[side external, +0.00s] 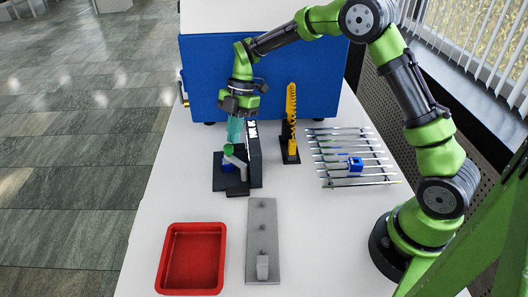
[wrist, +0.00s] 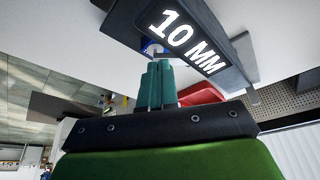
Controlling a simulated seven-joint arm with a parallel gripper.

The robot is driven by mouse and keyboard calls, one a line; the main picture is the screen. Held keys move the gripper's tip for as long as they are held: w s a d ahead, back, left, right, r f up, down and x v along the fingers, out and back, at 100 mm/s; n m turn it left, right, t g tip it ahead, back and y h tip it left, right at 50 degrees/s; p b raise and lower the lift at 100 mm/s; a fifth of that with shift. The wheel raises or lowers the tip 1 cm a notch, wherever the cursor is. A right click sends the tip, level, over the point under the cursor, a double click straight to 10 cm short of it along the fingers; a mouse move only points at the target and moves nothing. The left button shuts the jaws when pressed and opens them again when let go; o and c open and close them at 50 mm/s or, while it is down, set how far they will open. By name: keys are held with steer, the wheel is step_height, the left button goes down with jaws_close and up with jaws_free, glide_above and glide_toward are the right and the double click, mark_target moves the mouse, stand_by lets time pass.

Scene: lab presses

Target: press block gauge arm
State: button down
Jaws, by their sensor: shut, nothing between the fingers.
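The gauge (side external: 254,155) is a dark press with an upright panel, marked "10 MM" in the wrist view (wrist: 187,38), on a flat black base (side external: 237,190). Its grey arm (side external: 237,162) has a green knob (side external: 229,149) at its end. A blue block (side external: 228,168) sits low on the base, partly hidden by the arm. My gripper (side external: 235,140) points down just above the knob, its teal fingers shut and empty. Whether the fingertips touch the knob or arm I cannot tell. In the wrist view the closed fingers (wrist: 155,68) are beside the marked panel.
A yellow toothed stand (side external: 291,120) is right of the gauge. Further right, a rack of metal rods (side external: 345,183) carries another blue block (side external: 355,163). A red tray (side external: 163,260) and a grey plate with pegs (side external: 262,222) lie in front. A large blue box (side external: 300,85) stands behind.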

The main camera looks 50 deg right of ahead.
steer(key=shift+w+a+n, duration=0.1)
steer(key=shift+a+n, duration=0.1)
steer(key=shift+n, duration=0.2)
steer(key=shift+a, duration=0.15)
steer(key=shift+w+a, duration=0.25)
steer(key=shift+a, duration=0.55)
steer(key=shift+a+n+g, duration=0.4)
steer(key=shift+a+n, duration=0.1)
steer(key=shift+n, duration=0.3)
steer(key=shift+s+a, duration=0.2)
steer(key=shift+a, duration=1.05)
steer(key=w+a+v, duration=0.1)
steer(key=v, duration=0.8)
steer(key=shift+w+r, duration=0.4)
steer(key=shift+r, duration=0.15)
